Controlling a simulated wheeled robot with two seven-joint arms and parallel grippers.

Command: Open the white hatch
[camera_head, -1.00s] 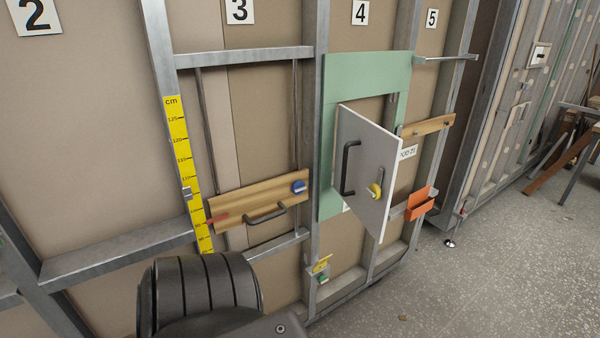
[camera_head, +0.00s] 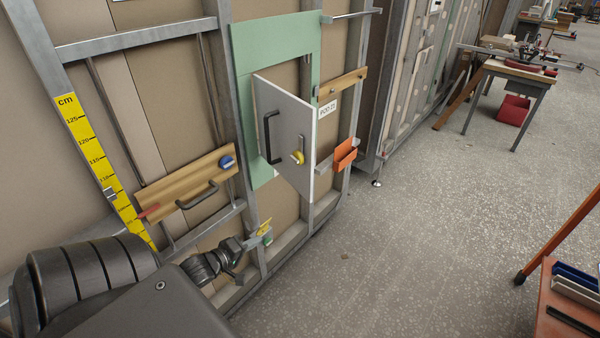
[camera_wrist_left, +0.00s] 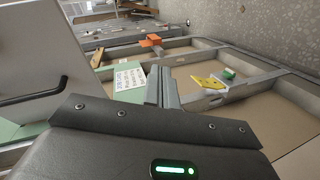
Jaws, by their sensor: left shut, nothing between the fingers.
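My right gripper is out of view.
Left of the hatch is a wooden board (camera_head: 185,185) with a handle and blue knob. A yellow piece (camera_head: 264,227) sits near my gripper. Metal studs frame the wall. The floor (camera_head: 420,230) in front is clear.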

